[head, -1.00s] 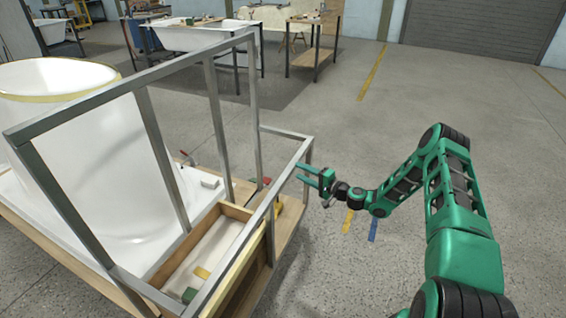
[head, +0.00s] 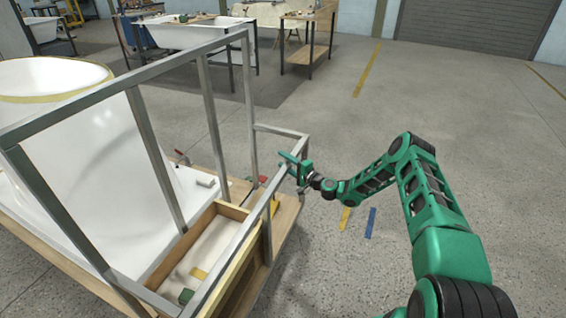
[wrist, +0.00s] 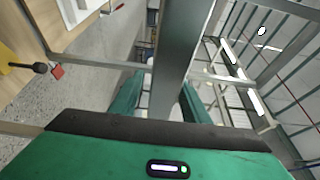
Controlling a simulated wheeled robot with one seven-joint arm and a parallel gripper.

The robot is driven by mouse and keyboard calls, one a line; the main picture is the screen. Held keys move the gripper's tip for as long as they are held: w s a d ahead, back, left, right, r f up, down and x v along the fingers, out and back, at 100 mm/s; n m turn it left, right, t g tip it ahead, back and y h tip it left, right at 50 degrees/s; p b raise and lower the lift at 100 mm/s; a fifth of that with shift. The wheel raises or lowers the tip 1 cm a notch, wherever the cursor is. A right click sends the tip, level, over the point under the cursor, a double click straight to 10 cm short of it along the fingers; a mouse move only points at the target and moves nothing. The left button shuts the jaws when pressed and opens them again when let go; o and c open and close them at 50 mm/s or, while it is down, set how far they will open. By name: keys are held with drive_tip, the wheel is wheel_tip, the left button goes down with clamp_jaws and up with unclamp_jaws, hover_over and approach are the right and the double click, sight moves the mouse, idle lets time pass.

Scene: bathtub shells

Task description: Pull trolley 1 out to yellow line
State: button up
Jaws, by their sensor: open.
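A trolley with a grey metal frame (head: 211,118) and wooden decks stands at the left in the head view. It carries a white bathtub shell (head: 75,140). My green gripper (head: 291,167) is at the right end of the trolley, at the low grey end rail (head: 282,131). In the wrist view a grey metal bar (wrist: 178,50) passes between the open green fingers (wrist: 160,100). I cannot tell whether the fingers touch it. Short yellow floor tape (head: 345,219) lies right of the trolley, and a longer yellow line (head: 367,72) lies farther back.
A wooden tray (head: 215,240) on the trolley holds small items. Blue tape (head: 371,223) lies beside the short yellow tape. Workbenches (head: 309,45) and another tub (head: 190,35) stand at the back. The floor to the right is clear.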

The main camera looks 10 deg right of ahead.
drive_tip(key=shift+w+a, duration=0.25)
drive_tip(key=shift+w, duration=0.2)
clamp_jaws()
drive_tip(key=shift+s, duration=0.1)
drive_tip(key=shift+s+a, duration=0.1)
